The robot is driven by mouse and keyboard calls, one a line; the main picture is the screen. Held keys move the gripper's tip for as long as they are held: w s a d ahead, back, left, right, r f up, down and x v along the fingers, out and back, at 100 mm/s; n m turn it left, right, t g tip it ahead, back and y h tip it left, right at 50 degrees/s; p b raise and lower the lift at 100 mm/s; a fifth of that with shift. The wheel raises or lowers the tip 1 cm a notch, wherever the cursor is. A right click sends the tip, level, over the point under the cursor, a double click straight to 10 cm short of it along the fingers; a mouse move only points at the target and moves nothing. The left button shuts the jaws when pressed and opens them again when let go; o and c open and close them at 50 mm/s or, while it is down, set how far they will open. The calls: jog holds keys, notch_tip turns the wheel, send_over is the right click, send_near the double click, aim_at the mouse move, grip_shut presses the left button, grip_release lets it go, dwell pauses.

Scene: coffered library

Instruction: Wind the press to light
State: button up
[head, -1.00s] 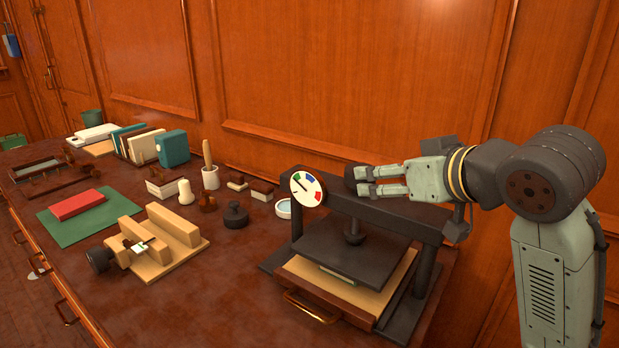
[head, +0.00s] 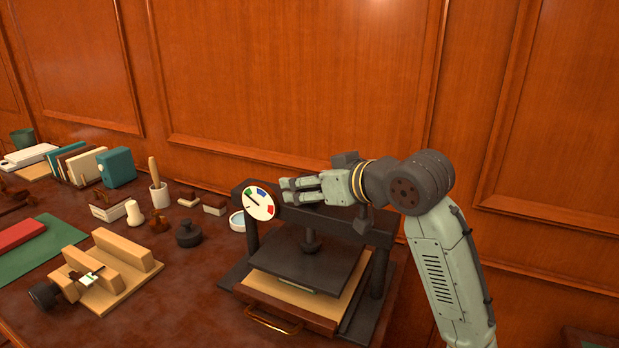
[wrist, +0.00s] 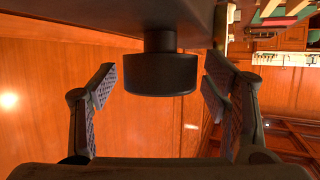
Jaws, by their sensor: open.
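The dark press (head: 335,220) stands on the desk. A screw (head: 311,242) runs down from its top beam to a flat plate (head: 310,262). A white gauge with coloured sectors (head: 259,203) faces me at the beam's left end; its needle leans to the upper left, too small to place exactly. My gripper (head: 284,190) lies level above the beam, fingers pointing left. In the wrist view, a round dark knob (wrist: 160,75) sits between the open fingers (wrist: 160,88), with gaps on both sides. In the head view the fingers mostly hide it.
A tray with a handle (head: 272,322) and a pale board lie under the plate. The panelled wall is close behind the press.

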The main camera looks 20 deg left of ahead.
jog(key=shift+w+a+f, duration=0.1)
jog(key=shift+w+a, duration=0.05)
jog(key=c, duration=1.2)
jog(key=shift+m+t, duration=0.3)
jog(key=shift+t, duration=0.1)
jog(key=shift+m+t+h, duration=0.6)
jog(key=shift+m+h, duration=0.1)
jog(key=shift+h, duration=0.1)
jog(key=o, duration=1.2)
